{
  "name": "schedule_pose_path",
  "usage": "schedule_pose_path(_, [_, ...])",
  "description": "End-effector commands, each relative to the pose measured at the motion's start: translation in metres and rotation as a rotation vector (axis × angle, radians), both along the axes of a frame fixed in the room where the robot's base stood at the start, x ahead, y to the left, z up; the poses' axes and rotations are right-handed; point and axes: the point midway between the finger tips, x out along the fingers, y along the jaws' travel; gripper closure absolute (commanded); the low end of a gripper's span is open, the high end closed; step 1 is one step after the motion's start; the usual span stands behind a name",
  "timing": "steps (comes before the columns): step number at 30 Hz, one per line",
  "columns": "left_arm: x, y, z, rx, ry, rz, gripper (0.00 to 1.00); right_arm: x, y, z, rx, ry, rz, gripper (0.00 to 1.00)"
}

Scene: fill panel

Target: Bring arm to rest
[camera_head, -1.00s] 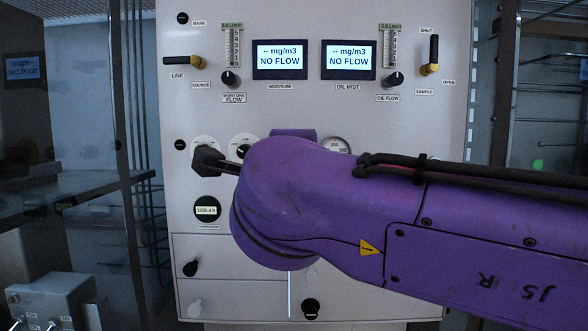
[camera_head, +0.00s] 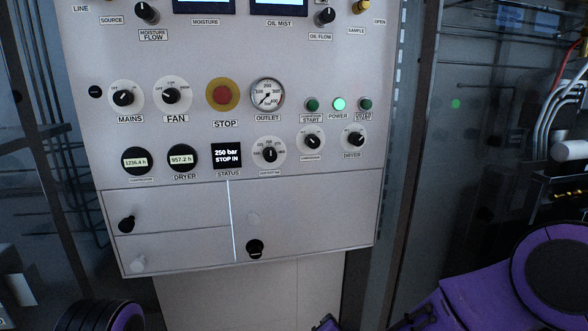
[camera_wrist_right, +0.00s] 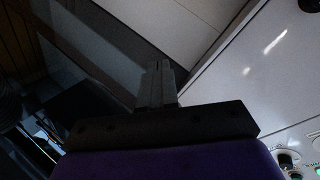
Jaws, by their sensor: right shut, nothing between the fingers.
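My right gripper (camera_wrist_right: 158,72) is in the right wrist view, its dark fingers together and empty. Part of a pale panel with knobs shows at the lower right of that view, apart from the fingers. In the head view my purple right arm (camera_head: 475,300) is low at the right edge; its gripper is not visible there. A purple and black part of mine shows at the bottom left of the head view. My left gripper is in neither view.
The grey control panel (camera_head: 330,215) fills the middle of the head view, with a red stop button (camera_head: 223,95), an outlet gauge (camera_head: 267,94), knobs and a status display (camera_head: 227,156). White hoses (camera_head: 552,95) are at the right. The space before the panel looks clear.

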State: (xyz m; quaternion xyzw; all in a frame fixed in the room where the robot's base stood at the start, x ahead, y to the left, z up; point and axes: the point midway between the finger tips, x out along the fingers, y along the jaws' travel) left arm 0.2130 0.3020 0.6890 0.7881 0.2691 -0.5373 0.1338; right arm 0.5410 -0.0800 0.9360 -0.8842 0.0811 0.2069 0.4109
Motion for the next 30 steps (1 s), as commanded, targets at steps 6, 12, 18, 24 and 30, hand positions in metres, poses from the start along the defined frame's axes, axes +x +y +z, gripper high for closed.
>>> schedule_pose_path(6, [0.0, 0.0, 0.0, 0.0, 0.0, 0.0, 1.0, -0.105, -0.097, -0.144, -0.207, 0.328, 0.02, 1.0])
schedule_pose_path(12, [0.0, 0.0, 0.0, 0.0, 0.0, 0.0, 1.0, -0.235, -0.182, -0.218, -0.374, 0.65, 0.039, 1.0])
schedule_pose_path(18, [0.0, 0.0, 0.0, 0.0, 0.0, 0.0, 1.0, -0.315, -0.223, -0.245, -0.456, 0.844, 0.035, 1.0])
schedule_pose_path(24, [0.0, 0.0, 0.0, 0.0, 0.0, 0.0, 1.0, -0.325, -0.222, -0.249, -0.454, 0.867, 0.042, 1.0])
schedule_pose_path(30, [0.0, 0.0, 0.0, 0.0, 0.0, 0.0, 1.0, -0.324, -0.222, -0.249, -0.454, 0.865, 0.042, 1.0])
